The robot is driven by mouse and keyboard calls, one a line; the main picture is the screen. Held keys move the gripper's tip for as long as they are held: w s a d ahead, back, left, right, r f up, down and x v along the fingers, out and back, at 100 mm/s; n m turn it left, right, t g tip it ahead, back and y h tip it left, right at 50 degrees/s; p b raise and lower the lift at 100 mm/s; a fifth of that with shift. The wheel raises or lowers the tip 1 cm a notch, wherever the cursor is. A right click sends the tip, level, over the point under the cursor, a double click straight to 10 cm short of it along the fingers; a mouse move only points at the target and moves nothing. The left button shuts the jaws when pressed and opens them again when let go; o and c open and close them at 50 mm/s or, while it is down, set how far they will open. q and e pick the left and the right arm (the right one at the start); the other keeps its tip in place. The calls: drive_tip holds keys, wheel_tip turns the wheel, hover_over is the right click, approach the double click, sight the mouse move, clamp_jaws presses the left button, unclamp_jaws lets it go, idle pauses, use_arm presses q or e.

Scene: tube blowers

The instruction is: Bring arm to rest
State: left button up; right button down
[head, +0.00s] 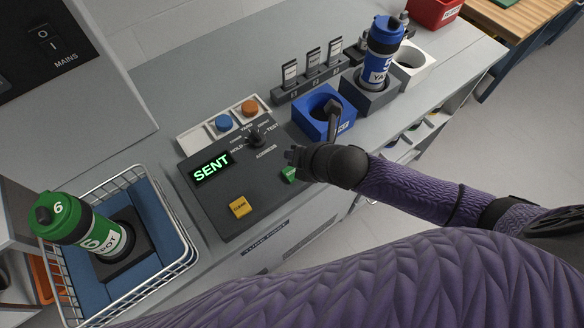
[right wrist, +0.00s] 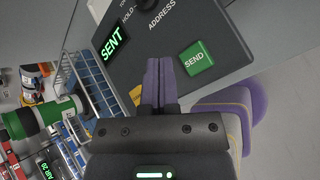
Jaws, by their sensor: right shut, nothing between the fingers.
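My right arm comes in from the right in the head view. Its right gripper (head: 292,157) is over the dark control panel (head: 222,208), close to the green SEND button (head: 288,175), which it partly hides. In the right wrist view the two purple fingers (right wrist: 160,68) are together with nothing between them, to the left of the SEND button (right wrist: 196,60) in the picture. Whether they touch the panel cannot be told. The panel's display (head: 211,167) reads SENT in green. My left gripper is not in view.
A wire basket (head: 187,262) at left holds a tilted green canister (head: 85,228) marked 6. Beyond the gripper are a blue socket block (head: 309,127), a blue canister (head: 380,55) in a grey holder and a card rack (head: 308,84).

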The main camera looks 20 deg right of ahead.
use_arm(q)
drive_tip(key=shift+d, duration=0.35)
use_arm(e)
drive_tip(key=s+d+r+m+g+h, duration=0.1)
drive_tip(key=s+d+m+g+h, duration=0.15)
drive_tip(key=s+m, duration=0.95)
drive_tip(key=s+d+r+m+g+h, duration=0.1)
drive_tip(key=s+d+m+g, duration=0.3)
drive_tip(key=m, duration=1.5)
drive_tip(key=s+a+f+n+b, duration=0.1)
drive_tip(key=s+f+b, duration=0.15)
drive_tip(key=f, duration=0.85)
drive_tip(key=s+a+f+b, duration=0.1)
drive_tip(key=f+b, duration=0.2)
drive_tip(key=f, duration=0.9)
use_arm(q)
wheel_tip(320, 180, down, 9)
drive_tip(key=b, duration=0.3)
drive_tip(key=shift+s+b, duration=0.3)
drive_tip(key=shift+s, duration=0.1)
use_arm(e)
drive_tip(key=s+d+f+g, duration=0.1)
drive_tip(key=s+d+f, duration=0.2)
drive_tip(key=s+f, duration=1)
drive_tip(key=shift+s+f+h, duration=0.25)
drive_tip(key=shift+f+h, duration=0.1)
drive_tip(key=shift+f, duration=0.35)
